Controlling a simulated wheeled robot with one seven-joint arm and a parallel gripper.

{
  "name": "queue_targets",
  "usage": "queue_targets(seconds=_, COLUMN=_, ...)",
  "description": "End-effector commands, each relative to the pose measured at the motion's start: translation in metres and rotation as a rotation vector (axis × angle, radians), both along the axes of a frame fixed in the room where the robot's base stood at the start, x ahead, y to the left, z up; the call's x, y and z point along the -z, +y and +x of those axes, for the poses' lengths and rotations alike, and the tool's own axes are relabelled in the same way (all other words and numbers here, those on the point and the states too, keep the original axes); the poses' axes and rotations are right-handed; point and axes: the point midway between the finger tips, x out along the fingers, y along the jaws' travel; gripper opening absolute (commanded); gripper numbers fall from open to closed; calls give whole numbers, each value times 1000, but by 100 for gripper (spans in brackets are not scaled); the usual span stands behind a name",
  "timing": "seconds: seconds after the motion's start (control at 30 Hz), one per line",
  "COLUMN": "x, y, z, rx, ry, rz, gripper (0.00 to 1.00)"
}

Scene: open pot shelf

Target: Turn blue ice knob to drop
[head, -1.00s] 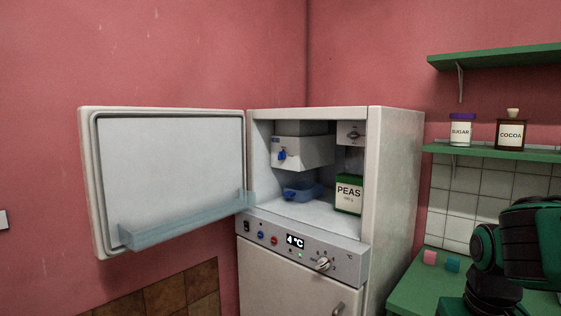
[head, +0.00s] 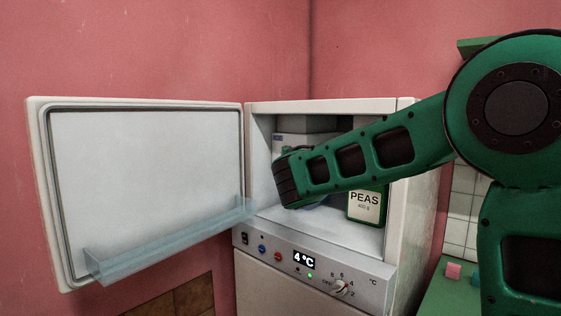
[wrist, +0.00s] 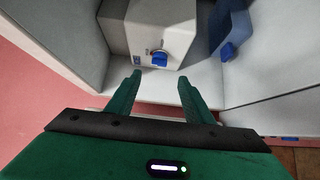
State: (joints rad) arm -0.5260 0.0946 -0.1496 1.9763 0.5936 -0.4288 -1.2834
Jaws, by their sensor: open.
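The ice maker is a pale box (wrist: 148,20) inside the open freezer compartment. Its blue ice knob (wrist: 159,60) sits on the front face in the wrist view. My gripper (wrist: 159,78) is open, its two fingers pointing at that face. The knob shows between and just ahead of the fingertips, and nothing is held. In the head view the top of the ice maker (head: 291,138) shows, but my arm hides the knob and the fingers.
A blue tray (wrist: 229,28) shows beside the ice maker in the wrist view. A green PEAS box (head: 365,205) stands on the compartment floor at the right. The open freezer door (head: 150,180) swings out left, with a clear shelf (head: 165,244) along its bottom.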

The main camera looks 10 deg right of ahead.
Motion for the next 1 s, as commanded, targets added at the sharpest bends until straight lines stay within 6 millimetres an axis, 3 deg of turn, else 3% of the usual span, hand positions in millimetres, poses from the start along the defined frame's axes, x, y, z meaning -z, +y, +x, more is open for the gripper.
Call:
queue_targets(seconds=0.6, x=0, y=-13, z=90, rx=-1, ry=-2, rz=-3, gripper=47)
queue_targets(seconds=1.0, x=0, y=-15, z=104, rx=-2, ry=-1, rz=-2, gripper=47)
